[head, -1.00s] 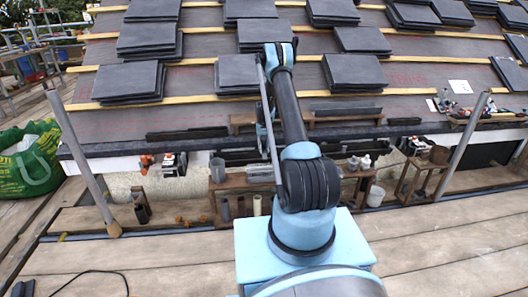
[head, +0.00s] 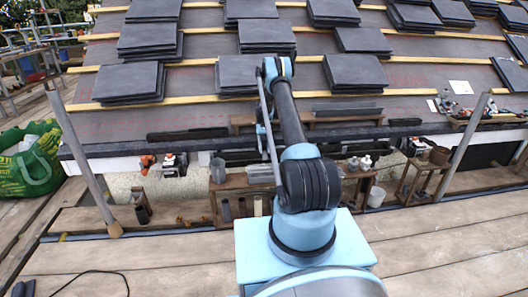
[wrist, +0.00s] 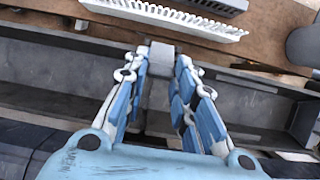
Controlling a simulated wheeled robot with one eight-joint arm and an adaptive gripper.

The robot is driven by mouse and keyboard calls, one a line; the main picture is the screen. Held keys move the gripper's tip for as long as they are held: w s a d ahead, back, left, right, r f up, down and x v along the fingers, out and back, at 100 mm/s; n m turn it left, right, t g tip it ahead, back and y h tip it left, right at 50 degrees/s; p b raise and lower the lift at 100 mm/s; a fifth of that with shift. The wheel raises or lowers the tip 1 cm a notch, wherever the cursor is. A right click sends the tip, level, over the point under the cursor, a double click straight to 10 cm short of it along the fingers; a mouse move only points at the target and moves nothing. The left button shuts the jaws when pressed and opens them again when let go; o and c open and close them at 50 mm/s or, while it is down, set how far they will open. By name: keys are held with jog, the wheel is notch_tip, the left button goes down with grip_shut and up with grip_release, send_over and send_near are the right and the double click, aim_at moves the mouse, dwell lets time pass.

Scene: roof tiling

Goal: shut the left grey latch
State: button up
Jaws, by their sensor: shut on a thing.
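In the wrist view, my gripper (wrist: 159,72) has its blue fingers closed on a small grey block, which looks like the grey latch (wrist: 161,58). The latch sits across the dark grey gutter (wrist: 60,75), its top near the gutter's far edge. The fingers hide its sides, and its lower part is hard to make out, so I cannot tell whether it is fully shut. In the head view, my arm hides the latch and most of the gripper, below the roof's front edge.
A brown plank (wrist: 120,32) with a white bristled strip (wrist: 180,17) lies beyond the gutter. A dark round pipe piece (wrist: 303,45) is at the right. In the head view, stacks of slates (head: 130,80) rest on the roof, and a scaffold pole (head: 88,150) stands at left.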

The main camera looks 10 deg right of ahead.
jog(key=o, duration=1.1)
jog(key=shift+c, duration=0.2)
jog(key=v, duration=1.2)
